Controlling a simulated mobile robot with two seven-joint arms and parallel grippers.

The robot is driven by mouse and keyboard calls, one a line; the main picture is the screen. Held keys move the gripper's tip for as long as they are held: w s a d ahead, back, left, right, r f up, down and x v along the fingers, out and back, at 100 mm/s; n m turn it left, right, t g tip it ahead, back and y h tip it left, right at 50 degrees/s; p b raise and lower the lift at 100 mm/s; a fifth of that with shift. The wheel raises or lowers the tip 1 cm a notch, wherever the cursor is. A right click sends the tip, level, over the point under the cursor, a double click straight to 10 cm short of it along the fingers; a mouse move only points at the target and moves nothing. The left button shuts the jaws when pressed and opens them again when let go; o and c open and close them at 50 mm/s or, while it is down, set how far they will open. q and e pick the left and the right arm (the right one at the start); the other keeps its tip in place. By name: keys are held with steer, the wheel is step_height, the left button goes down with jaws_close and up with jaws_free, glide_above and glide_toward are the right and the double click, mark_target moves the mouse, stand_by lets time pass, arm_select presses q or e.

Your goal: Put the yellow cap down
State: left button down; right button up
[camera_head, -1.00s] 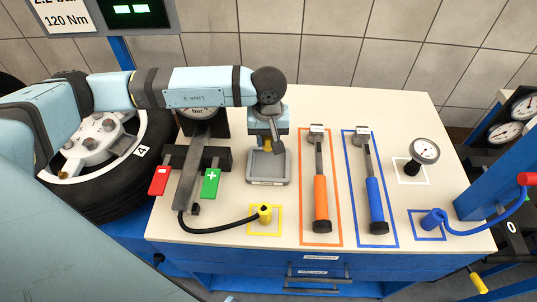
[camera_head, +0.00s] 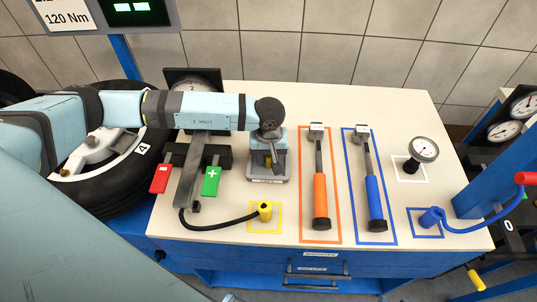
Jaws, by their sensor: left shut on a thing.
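The small yellow cap (camera_head: 267,160) shows between the fingers of my left gripper (camera_head: 268,164). The gripper is shut on it and points down over the grey tray (camera_head: 267,180) on the bench. The gripper and wrist hide much of the cap and the back of the tray. I cannot tell whether the cap touches the tray floor. My right gripper is not in view.
A yellow-ended hose (camera_head: 265,211) lies in front of the tray. Orange-handled (camera_head: 320,195) and blue-handled (camera_head: 374,200) tools lie to the right in outlined boxes. Red (camera_head: 160,178) and green (camera_head: 211,181) tags are left. A gauge (camera_head: 424,150) stands at the right.

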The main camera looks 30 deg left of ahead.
arm_select(q)
steer(key=c, duration=0.8)
jaws_free()
steer(key=shift+f, duration=0.1)
steer(key=shift+r+p, duration=0.3)
steer(key=shift+p, duration=0.1)
steer(key=shift+r, duration=0.3)
steer(key=shift+r+b, duration=1.15)
steer(key=shift+r, duration=4.45)
